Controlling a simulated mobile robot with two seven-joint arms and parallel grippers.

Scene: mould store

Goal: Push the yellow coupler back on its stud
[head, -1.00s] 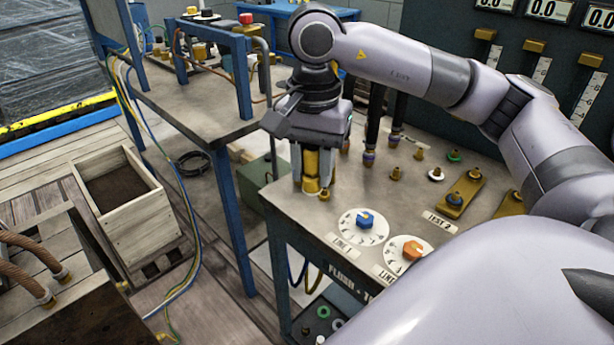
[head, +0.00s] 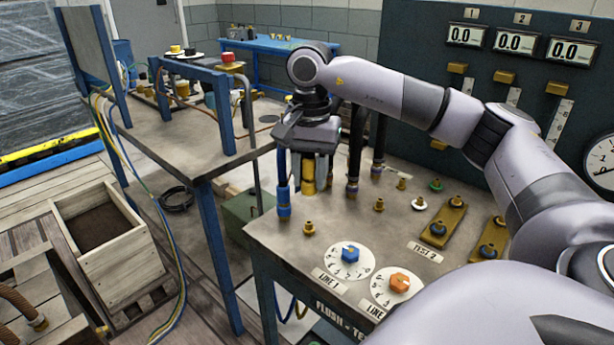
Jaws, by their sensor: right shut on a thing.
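The yellow coupler (head: 308,186) is upright between the fingers of my right gripper (head: 308,168), which is shut on it from above. Its lower end is near the bench top (head: 270,236), behind the front brass stud (head: 309,229). I cannot tell whether it touches the bench or sits on a stud. The gripper hides its upper part. A blue coupler (head: 284,206) with a blue hose stands just left of it. My left gripper is not in view.
Black hoses (head: 356,150) stand close behind and right of the gripper. Several small studs, brass plates (head: 447,222), a blue knob (head: 350,254) and an orange knob (head: 399,283) are on the bench. A gauge panel (head: 520,78) rises behind. A wooden box (head: 100,262) stands left.

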